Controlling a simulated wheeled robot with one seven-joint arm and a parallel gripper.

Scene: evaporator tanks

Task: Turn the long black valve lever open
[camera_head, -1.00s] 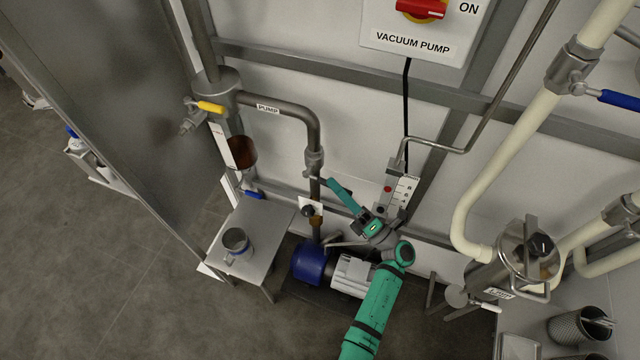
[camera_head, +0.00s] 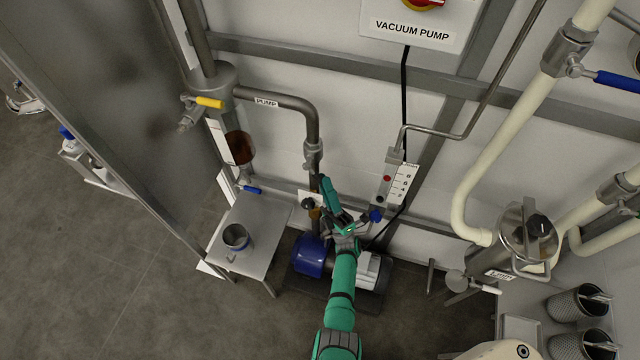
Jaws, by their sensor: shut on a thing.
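A brass-coloured valve (camera_head: 315,213) sits on the vertical grey pipe above the blue pump, beside a white tag. A black handle part (camera_head: 308,204) shows there at its left, apparently the end of the valve lever. Its length is not clearly seen. My gripper (camera_head: 322,227) is small and partly covered by my green arm, just below and right of the valve. It is shut on what appears to be the black lever. The contact itself is hidden, and the lever's angle cannot be told.
The blue and grey pump (camera_head: 309,257) stands under the valve. A small metal table (camera_head: 262,226) with a metal cup (camera_head: 236,238) is to the left. A metal tank (camera_head: 525,235) stands farther right.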

